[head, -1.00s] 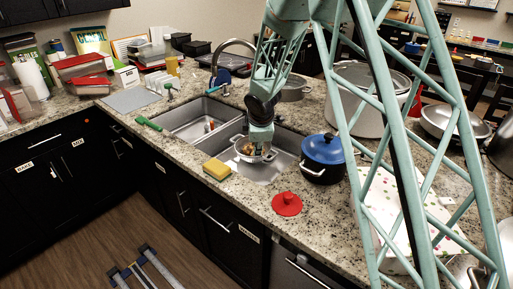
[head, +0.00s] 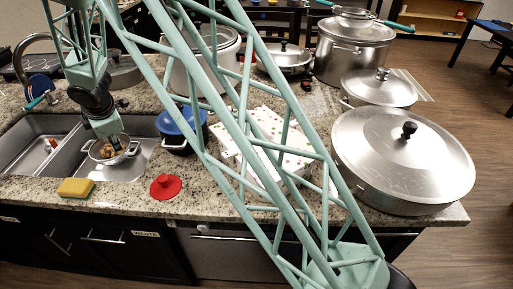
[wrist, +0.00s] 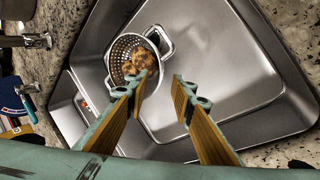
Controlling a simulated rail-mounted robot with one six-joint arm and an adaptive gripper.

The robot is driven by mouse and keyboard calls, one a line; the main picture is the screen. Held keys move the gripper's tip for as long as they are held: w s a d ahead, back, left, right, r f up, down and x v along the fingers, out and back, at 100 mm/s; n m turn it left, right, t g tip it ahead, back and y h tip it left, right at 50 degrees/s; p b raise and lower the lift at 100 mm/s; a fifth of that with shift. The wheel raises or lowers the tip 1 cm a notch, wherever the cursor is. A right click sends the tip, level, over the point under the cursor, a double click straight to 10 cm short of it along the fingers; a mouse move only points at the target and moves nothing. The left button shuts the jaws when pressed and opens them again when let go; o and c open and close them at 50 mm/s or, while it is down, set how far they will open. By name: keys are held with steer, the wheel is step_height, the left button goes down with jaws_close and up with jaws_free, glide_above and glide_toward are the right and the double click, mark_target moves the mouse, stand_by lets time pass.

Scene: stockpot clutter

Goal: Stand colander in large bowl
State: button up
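The colander (head: 100,155), a small perforated metal bowl with loop handles, is in the right sink basin. In the wrist view the colander (wrist: 116,55) holds brown lumpy pieces (wrist: 142,58). My gripper (head: 117,140) is above the basin at the colander. In the wrist view my gripper (wrist: 155,87) has its two fingers well apart with nothing between the tips. The left fingertip overlaps the colander's near rim in the picture; I cannot tell whether they touch. I cannot clearly identify the large bowl in these frames.
A blue-lidded pot (head: 182,128) stands right of the basin. A yellow sponge (head: 75,188) and red lid (head: 165,186) lie on the front counter. A wide lidded steel pan (head: 365,165) and large stockpot (head: 340,58) stand right. The faucet (head: 20,48) rises behind the sink.

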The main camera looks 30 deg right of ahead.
steer(key=s+d+r+m+h, duration=0.1)
steer(key=s+d+r+m, duration=0.2)
steer(key=s+d+r, duration=0.4)
steer(key=s+d+r+m, duration=0.2)
steer(key=d+r, duration=0.3)
steer(key=r, duration=0.4)
steer(key=s+d+r+m+h, duration=0.1)
steer(key=s+d+r+m, duration=0.2)
steer(key=s+d+r, duration=0.45)
steer(key=s+d+r+m, duration=0.2)
steer(key=s+r, duration=0.2)
steer(key=s, duration=0.6)
steer(key=s+d+r+m+g+y, duration=0.1)
steer(key=s+m, duration=0.8)
steer(key=s, duration=2.5)
steer(key=shift+s+d+r+g, duration=0.45)
steer(key=shift+d+r, duration=0.45)
steer(key=shift+d, duration=0.3)
steer(key=shift+w, duration=0.15)
step_height(320, 180, down, 2)
steer(key=shift+b, duration=1.15)
